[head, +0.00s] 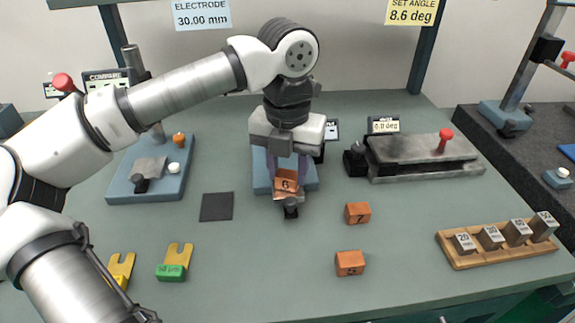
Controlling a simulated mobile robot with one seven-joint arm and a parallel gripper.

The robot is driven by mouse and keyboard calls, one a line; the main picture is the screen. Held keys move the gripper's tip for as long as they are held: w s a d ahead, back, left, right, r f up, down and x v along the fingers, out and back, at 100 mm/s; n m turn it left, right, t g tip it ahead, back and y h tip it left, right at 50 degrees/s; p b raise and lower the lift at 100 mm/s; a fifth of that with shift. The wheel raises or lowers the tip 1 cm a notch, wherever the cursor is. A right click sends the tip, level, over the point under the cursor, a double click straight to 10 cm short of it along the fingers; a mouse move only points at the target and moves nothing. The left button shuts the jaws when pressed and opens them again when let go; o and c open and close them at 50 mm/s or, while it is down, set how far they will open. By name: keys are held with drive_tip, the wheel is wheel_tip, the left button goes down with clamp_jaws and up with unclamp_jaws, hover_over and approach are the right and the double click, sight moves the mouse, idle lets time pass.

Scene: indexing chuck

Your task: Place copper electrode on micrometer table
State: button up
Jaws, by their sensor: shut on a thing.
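A copper electrode (286,185) marked 6 is between the fingers of my gripper (287,172), which is shut on it. The gripper points down over a small blue-based stand (312,178) with a dark knob at its front, which looks like the micrometer table. The electrode is right above or at the stand's top; I cannot tell if they touch. The gripper hides much of the stand and part of its display. Two other copper blocks lie on the bench: one marked 7 (357,213) and one nearer the front (349,263).
A comparator stand (150,180) is at left, an angled plate fixture (425,155) at right. A wooden rack (505,252) holds several grey blocks at front right. A dark square pad (216,207) and two yellow forked pieces (179,254) lie left. The front middle is mostly clear.

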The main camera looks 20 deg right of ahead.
sight(287, 175)
drive_tip(key=shift+f, duration=0.15)
drive_tip(key=o, duration=1.2)
wheel_tip(287, 175, up, 12)
drive_tip(key=shift+r, duration=0.2)
